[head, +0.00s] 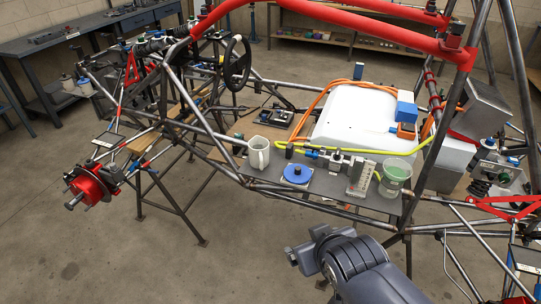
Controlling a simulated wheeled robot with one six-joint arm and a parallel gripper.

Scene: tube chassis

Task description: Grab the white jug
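The white jug (258,153) stands upright on a flat panel inside the tube chassis, left of the middle of that panel. Its handle faces the viewer, slightly to the right. A chassis tube runs close by its left side. Part of my own arm shows at the bottom, below and to the right of the jug, clearly apart from it.
A blue round part (297,174), a clear cup with green contents (395,176) and a yellow hose (360,151) lie right of the jug. A white tank (352,118) sits behind. Chassis tubes (330,210) cross in front. Open floor (240,250) lies at the lower left.

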